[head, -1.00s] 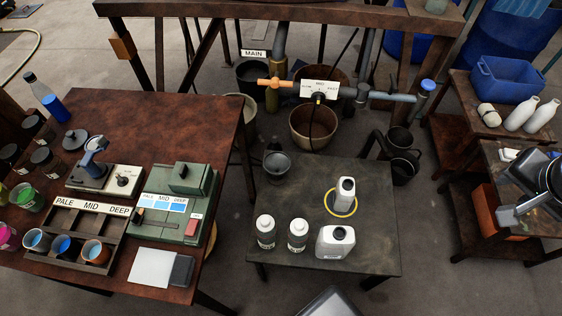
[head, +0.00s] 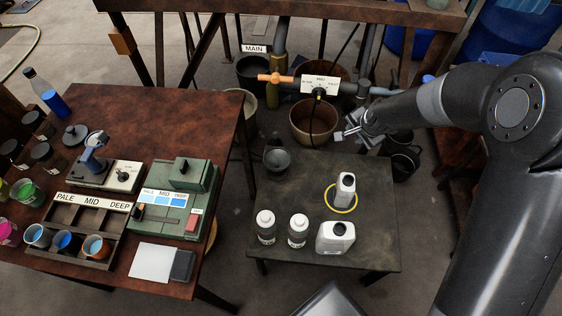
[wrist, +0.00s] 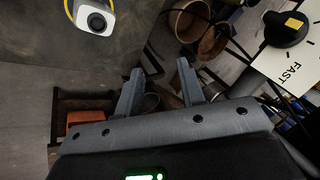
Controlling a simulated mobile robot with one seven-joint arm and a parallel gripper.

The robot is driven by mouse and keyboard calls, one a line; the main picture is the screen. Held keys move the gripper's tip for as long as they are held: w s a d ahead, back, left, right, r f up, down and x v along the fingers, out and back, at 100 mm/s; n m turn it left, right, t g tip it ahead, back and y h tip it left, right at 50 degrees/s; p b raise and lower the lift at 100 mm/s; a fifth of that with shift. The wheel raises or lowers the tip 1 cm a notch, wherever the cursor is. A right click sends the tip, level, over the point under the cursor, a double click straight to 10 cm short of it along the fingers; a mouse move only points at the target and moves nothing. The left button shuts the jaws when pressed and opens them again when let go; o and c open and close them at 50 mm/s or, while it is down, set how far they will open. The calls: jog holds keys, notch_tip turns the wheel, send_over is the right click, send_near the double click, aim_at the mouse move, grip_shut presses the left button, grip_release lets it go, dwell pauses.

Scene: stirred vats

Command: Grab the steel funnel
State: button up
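The steel funnel (head: 277,160) appears as a grey, round-mouthed piece at the back left corner of the low dark table (head: 300,185). I cannot pick it out in the wrist view. My gripper (head: 352,130) hangs near the table's back right corner, to the right of the funnel and well apart from it. In the wrist view my gripper's two fingers (wrist: 159,80) stand apart with nothing held between them.
On the low table are a white bottle (head: 345,188) inside a yellow ring, a white jug (head: 336,237) and two bottles (head: 266,226) (head: 298,230). A pipe with an orange handle (head: 275,78) runs behind. Buckets (head: 313,122) stand on the floor there.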

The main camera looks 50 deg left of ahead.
jog(key=s+a+f+g, duration=0.1)
jog(key=s+a+f, duration=0.6)
jog(key=f, duration=0.4)
jog(key=m+y, duration=0.1)
jog(key=m, duration=0.1)
send_near(283, 169)
jog(key=f, duration=0.2)
jog(key=shift+g, duration=0.4)
jog(key=shift+w+a+r+x, duration=0.1)
jog(key=shift+w+a+x, duration=0.05)
jog(key=shift+x, duration=1.7)
jog(key=shift+w+a+r+x, duration=0.1)
jog(key=shift+w+a+x, duration=0.1)
jog(key=shift+x, duration=1.7)
jog(key=shift+w+a+r+x, duration=0.1)
jog(key=shift+w+a+x, duration=0.05)
jog(key=shift+x, duration=1.7)
jog(key=shift+c, duration=0.5)
grip_shut()
jog(key=shift+d+f, duration=0.1)
jog(key=shift+d, duration=0.05)
